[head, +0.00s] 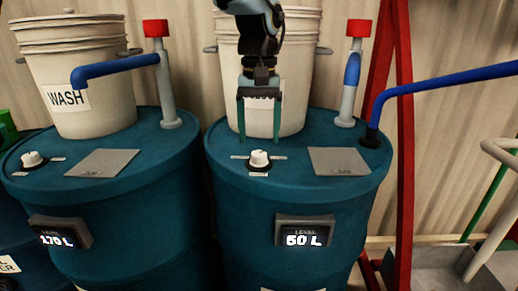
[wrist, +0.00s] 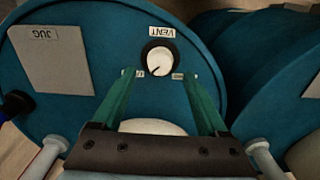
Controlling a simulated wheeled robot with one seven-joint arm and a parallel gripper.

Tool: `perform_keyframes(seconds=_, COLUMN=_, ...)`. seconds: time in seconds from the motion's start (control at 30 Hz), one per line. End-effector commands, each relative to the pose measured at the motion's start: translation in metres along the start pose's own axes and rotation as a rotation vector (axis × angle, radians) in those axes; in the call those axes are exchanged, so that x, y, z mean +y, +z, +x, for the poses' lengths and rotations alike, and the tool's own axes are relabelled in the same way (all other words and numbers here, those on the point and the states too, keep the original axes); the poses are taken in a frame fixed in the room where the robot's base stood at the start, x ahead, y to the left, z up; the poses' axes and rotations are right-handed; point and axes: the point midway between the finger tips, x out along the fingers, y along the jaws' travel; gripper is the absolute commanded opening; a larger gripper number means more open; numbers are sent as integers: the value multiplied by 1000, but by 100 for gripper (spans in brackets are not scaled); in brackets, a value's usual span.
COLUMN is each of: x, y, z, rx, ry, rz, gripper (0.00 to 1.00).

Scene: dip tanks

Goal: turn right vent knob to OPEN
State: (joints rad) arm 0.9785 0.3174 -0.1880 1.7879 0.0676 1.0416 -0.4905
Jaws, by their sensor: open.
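The right vent knob (head: 259,158) is white on a dark base, on top of the right teal drum (head: 222,150). In the wrist view the knob (wrist: 159,60) sits below an upside-down VENT label (wrist: 160,31). A dark pointer line on it runs toward the lower left. Small labels flank its lower side; I cannot read them. My gripper (head: 259,137) is open and empty, pointing down just above and behind the knob. In the wrist view my gripper (wrist: 159,75) has its green fingertips on either side, just below the knob, apart from it.
A white bucket (head: 293,90) stands on the drum behind my gripper. A grey plate (head: 339,161) lies right of the knob, and a pipe with a red cap (head: 359,28) rises behind it. The left drum (head: 170,160) has its own knob (head: 32,158). A red post (head: 404,150) stands at right.

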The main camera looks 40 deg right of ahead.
Motion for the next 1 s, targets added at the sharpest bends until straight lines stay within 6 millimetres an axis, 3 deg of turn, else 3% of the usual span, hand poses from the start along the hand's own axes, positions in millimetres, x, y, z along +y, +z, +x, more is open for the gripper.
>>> perform_keyframes(seconds=0.2, x=0, y=0, z=-40, rx=2, ry=1, rz=0, gripper=76)
perform_keyframes(seconds=0.4, x=0, y=0, z=-59, rx=1, ry=0, rz=0, gripper=76)
perform_keyframes(seconds=1.0, x=0, y=0, z=-62, rx=-1, ry=0, rz=1, gripper=76)
